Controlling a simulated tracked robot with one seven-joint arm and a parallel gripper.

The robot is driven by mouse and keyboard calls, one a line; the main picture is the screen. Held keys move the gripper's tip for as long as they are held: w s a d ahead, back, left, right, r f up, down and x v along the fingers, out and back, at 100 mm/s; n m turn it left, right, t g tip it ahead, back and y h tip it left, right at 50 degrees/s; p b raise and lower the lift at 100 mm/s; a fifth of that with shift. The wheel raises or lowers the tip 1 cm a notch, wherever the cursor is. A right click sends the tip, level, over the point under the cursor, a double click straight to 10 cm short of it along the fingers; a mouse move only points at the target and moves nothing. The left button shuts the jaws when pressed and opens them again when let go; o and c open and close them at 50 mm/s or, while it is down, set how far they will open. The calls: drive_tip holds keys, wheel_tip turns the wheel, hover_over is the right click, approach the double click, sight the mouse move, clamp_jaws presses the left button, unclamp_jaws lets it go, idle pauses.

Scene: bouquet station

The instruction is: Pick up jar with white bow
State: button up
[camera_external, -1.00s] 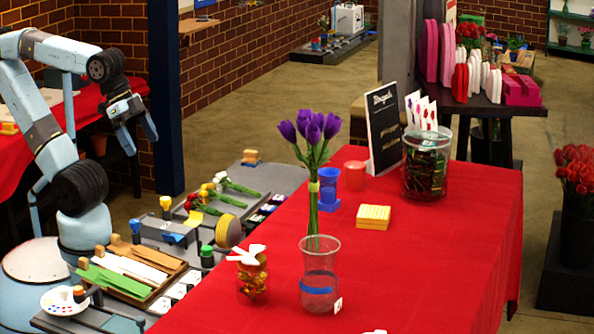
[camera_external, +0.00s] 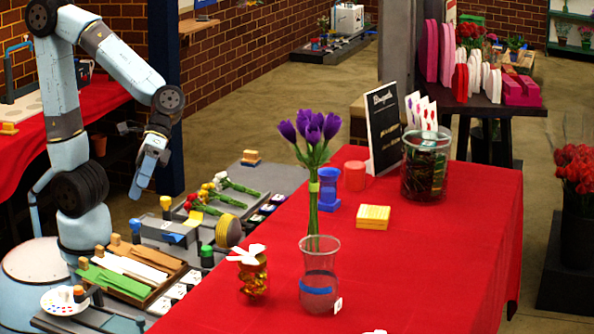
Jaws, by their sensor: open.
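The jar with a white bow (camera_external: 253,278) stands upright near the front left edge of the red table. It is a small clear jar with gold and brown contents, and the white bow (camera_external: 246,254) is on its top. My gripper (camera_external: 138,191) is raised above the grey station to the left of the table, behind and left of the jar and well apart from it. It points downward, is open and holds nothing that I can see.
A clear vase (camera_external: 319,285) with a blue band stands right of the jar, with purple tulips (camera_external: 313,130) above it. Blue cups (camera_external: 328,190), a yellow box (camera_external: 373,217) and a large glass jar (camera_external: 425,165) stand farther back. The table's right part is bare.

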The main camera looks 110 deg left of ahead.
drive_tip(key=w+d+f+n+h, duration=0.1)
drive_tip(key=w+d+n+h, duration=0.25)
drive_tip(key=w, duration=0.25)
drive_tip(key=n+t, duration=1.1)
drive_tip(key=n, duration=0.3)
approach(256, 272)
drive_tip(key=shift+h, duration=0.35)
drive_tip(key=x, duration=0.9)
drive_tip(key=shift+w+f, duration=0.1)
drive_tip(key=shift+f, duration=0.1)
drive_tip(key=c, duration=1.4)
drive_tip(key=shift+r, duration=0.1)
